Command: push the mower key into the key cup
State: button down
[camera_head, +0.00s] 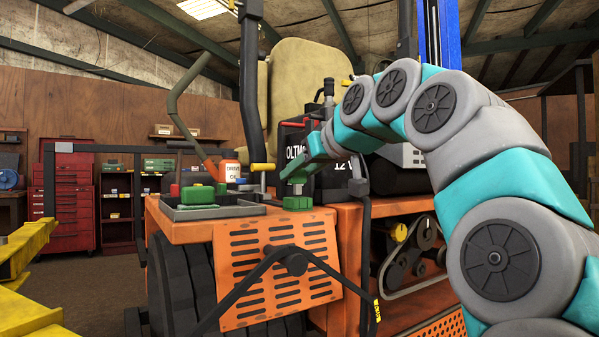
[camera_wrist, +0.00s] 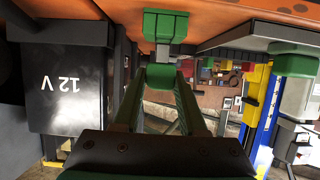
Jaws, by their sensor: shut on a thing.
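The mower key has a green head (camera_wrist: 161,75) and a grey shaft (camera_wrist: 164,51). Its head sits between the two green fingers of my gripper (camera_wrist: 160,85), which are shut on it. The green key cup (camera_wrist: 165,25) stands on the mower's orange deck, in line with the shaft. The shaft meets or nearly meets the cup; how deep it sits, I cannot tell. In the head view my gripper (camera_head: 296,172) is directly above the cup (camera_head: 297,203), with the grey shaft (camera_head: 297,188) upright between them. My fingers hide most of the key head there.
A black 12 V battery (camera_wrist: 68,85) stands close beside my gripper. To the left on the deck are a grey tray (camera_head: 205,212), an orange-and-white bottle (camera_head: 229,168) and a yellow-topped T-handle (camera_head: 262,167). A dark cable (camera_head: 366,215) hangs below my wrist.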

jog(key=shift+f+b, duration=0.9)
jog(key=shift+f, duration=0.3)
dwell(0.4)
jog(key=shift+c, duration=1.9)
grip_release()
jog(key=v, duration=0.7)
jog(key=shift+s+d+r, duration=0.15)
jog(key=shift+s+d, duration=0.05)
jog(key=shift+s, duration=0.1)
